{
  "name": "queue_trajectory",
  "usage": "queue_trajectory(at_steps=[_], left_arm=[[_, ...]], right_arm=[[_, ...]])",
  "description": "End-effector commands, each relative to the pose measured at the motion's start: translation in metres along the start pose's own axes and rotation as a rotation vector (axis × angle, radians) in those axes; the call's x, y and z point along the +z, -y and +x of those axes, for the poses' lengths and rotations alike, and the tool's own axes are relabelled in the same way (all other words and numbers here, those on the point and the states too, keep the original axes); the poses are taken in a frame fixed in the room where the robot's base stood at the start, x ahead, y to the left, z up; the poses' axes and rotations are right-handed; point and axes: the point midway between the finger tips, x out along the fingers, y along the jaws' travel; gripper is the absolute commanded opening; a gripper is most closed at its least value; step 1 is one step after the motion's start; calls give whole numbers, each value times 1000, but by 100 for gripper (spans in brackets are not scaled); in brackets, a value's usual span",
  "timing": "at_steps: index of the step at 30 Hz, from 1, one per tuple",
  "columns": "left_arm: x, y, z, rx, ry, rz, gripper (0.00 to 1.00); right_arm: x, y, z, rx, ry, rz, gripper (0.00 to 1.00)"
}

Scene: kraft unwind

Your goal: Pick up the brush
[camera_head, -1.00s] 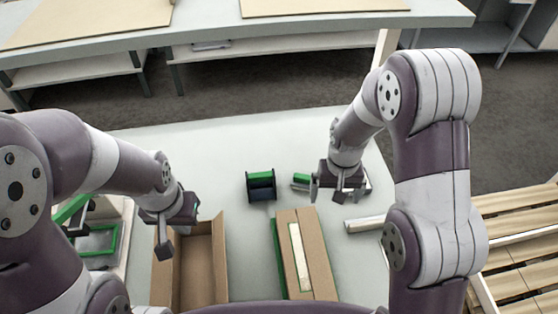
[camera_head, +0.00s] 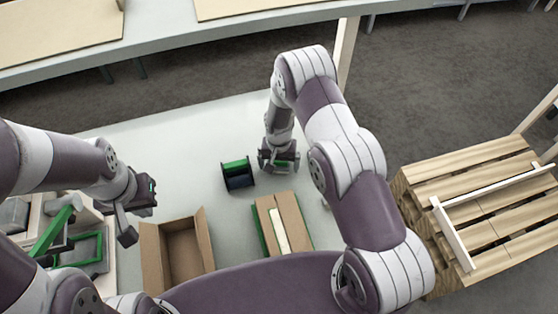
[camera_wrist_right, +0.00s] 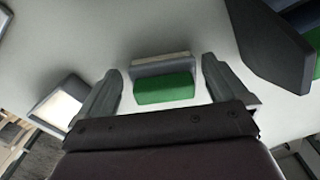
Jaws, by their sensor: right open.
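The brush, which I take to be the small block with a green part and a grey part (camera_wrist_right: 163,88), lies on the pale table between the open fingers of my right gripper (camera_wrist_right: 160,92) in the right wrist view. The fingers stand apart on either side of it, and I see no grip on it. In the head view my right gripper (camera_head: 279,163) is low over the table and mostly hides the brush. My left gripper (camera_head: 132,215) hangs over the left side, near an open cardboard box; its jaw opening is unclear.
A black and green holder (camera_head: 238,175) stands just left of my right gripper; it also shows in the wrist view (camera_wrist_right: 268,42). The open cardboard box (camera_head: 152,262) and a brown carton (camera_head: 292,222) are nearer. A wooden pallet (camera_head: 440,185) is at right.

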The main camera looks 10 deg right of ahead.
Motion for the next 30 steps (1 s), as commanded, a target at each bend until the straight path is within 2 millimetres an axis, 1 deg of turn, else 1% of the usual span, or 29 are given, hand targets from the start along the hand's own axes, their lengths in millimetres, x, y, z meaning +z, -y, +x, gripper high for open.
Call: queue_trajectory(at_steps=[6,8,9,11,12,13,14,20,23,26,29,30], left_arm=[[0,0,0,0,1,0,0],[0,0,1,0,1,0,0],[0,0,1,0,1,0,0],[0,0,1,0,1,0,0],[0,0,0,0,1,0,0],[0,0,0,0,1,0,0],[0,0,0,0,1,0,0],[0,0,1,0,1,0,0],[0,0,4,0,0,0,0],[1,0,10,0,0,0,0],[2,0,19,0,1,0,0],[3,0,23,0,1,0,0]], right_arm=[[0,0,2,-1,-2,-1,100],[0,0,2,-1,-2,-1,80],[0,0,2,-1,-2,-1,67],[0,0,2,-1,-1,-1,48],[0,0,2,-1,-1,-1,44],[0,0,2,-1,-1,-1,44],[0,0,2,-1,-1,-1,39],[0,0,1,-1,-2,-1,39],[-1,1,-3,-1,-2,-1,39],[-1,1,-12,-2,-4,-1,39],[-2,1,-29,-3,-6,-1,39],[-1,1,-38,-2,-6,-1,39]])
